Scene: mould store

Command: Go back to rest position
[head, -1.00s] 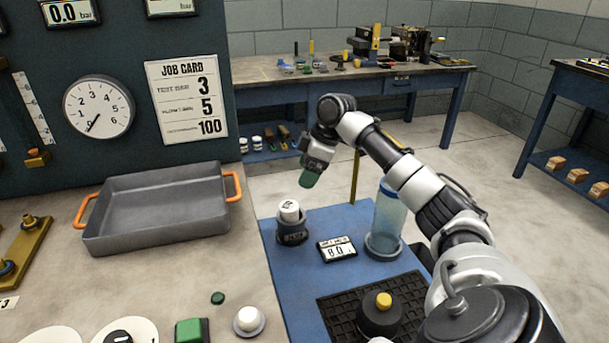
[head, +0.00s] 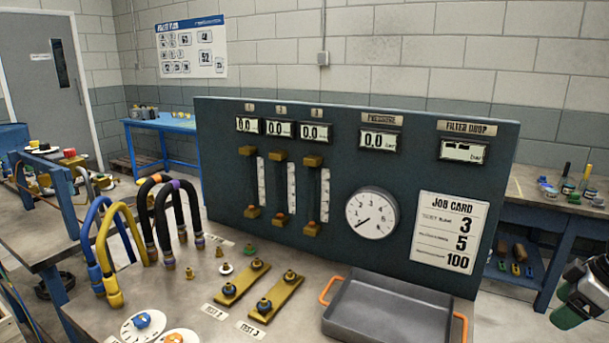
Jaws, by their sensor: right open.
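My right gripper (head: 572,313) shows only in part at the right edge of the head view. It is open, nothing shows in it, and it is right of the grey tray and apart from it. My left gripper is not in view.
A grey tray (head: 395,313) with orange handles lies on the bench at front right. The dark gauge panel (head: 330,205) stands behind it, with a job card (head: 449,232). Looped hoses (head: 115,245) and brass bars (head: 276,298) are on the left. A workbench (head: 540,190) stands behind right.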

